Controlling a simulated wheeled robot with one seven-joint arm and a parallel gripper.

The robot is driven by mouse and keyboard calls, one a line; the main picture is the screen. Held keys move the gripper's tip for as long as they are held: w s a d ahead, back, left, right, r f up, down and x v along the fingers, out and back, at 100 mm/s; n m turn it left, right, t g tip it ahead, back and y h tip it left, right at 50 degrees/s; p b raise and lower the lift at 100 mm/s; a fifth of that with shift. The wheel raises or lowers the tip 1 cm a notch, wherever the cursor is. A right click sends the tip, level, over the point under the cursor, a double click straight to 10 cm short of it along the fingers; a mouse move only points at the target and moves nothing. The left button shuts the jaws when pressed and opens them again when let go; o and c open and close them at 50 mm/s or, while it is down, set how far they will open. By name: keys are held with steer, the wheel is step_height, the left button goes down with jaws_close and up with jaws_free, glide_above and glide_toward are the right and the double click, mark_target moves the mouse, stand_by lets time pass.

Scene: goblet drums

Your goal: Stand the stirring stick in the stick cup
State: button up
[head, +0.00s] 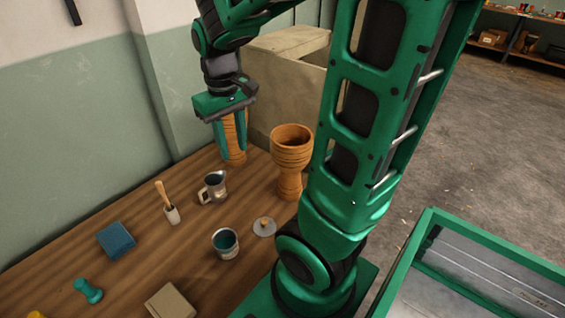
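A stirring stick (161,193) of light wood stands leaning to the left in a small pale cup, the stick cup (172,215), on the wooden table in the head view. The stick's lower end is hidden in the cup. My gripper (233,156) is behind and to the right of the stick and cup, pointing down near the table's far end. Its two green fingers are apart. A ridged wooden object, seemingly a goblet drum (235,129), shows between and behind the fingers. I cannot tell whether they touch it.
A metal pitcher (213,188) stands right of the cup, and a goblet drum (290,158) farther right. A paint can (226,245), a lid (264,227), a blue block (116,240), a teal knobbed piece (88,291) and a tan block (171,303) lie nearer.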

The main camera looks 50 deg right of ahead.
steer(key=s+d+m, duration=0.2)
steer(key=s+m, duration=0.2)
steer(key=s, duration=1)
steer(key=shift+s+d+m+y, duration=0.3)
steer(key=shift+s+d, duration=0.1)
steer(key=shift+f, duration=0.1)
steer(key=shift+w+f, duration=0.25)
steer(key=shift+w, duration=0.4)
